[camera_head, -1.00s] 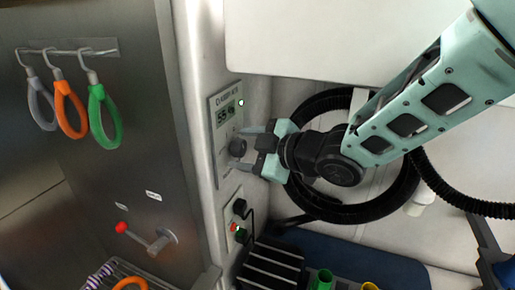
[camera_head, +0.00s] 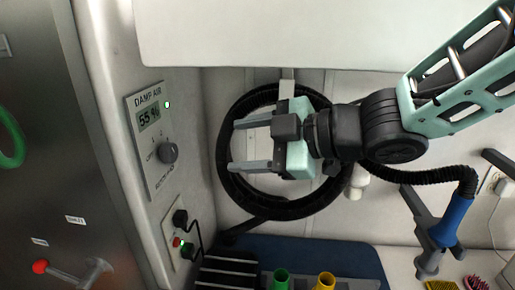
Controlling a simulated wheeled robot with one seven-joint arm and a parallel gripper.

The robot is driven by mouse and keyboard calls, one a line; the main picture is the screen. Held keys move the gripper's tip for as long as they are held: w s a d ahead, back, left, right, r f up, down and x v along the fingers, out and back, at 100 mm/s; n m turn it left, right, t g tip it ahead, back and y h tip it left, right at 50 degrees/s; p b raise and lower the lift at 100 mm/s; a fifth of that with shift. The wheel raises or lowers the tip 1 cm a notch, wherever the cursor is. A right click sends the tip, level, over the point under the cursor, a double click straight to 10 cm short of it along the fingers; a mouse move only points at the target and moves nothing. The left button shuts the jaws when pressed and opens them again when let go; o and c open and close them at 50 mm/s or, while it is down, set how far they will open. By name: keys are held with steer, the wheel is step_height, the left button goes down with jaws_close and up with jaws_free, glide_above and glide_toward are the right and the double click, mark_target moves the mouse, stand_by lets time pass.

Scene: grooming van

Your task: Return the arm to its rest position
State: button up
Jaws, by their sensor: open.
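My gripper (camera_head: 240,147) is open and empty, its two grey fingers pointing left. It stands in front of the coiled black hose (camera_head: 235,190) and covers part of the coil. My arm reaches in from the upper right. The damp air panel (camera_head: 151,130) on the left wall reads 55 % with a green light lit.
A socket box (camera_head: 183,240) with a black plug and cable sits below the panel. A blue-handled nozzle (camera_head: 452,222) hangs at the right. A green cup (camera_head: 281,279) and a yellow cup (camera_head: 324,281) stand at the bottom. A white cabinet (camera_head: 290,35) overhangs above.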

steer(key=shift+v, duration=0.9)
steer(key=s+d+f+m+t+h+b, duration=0.1)
steer(key=d+f+m+t+h+b, duration=0.15)
steer(key=d+f+m+h, duration=0.8)
steer(key=s+d+f+m+g+h+b, duration=0.1)
steer(key=s+d+f+m+g, duration=0.1)
steer(key=s, duration=0.6)
steer(key=s+d+f+m+g+h+b, duration=0.1)
steer(key=s+d+f+m+g, duration=0.1)
steer(key=s+f+g, duration=0.3)
steer(key=s+d+f, duration=0.1)
steer(key=s+f, duration=0.1)
steer(key=s, duration=0.1)
steer(key=shift+s+d+f+h+b, duration=0.15)
steer(key=shift+d+f+h+b, duration=0.1)
steer(key=shift+f+h+b, duration=0.1)
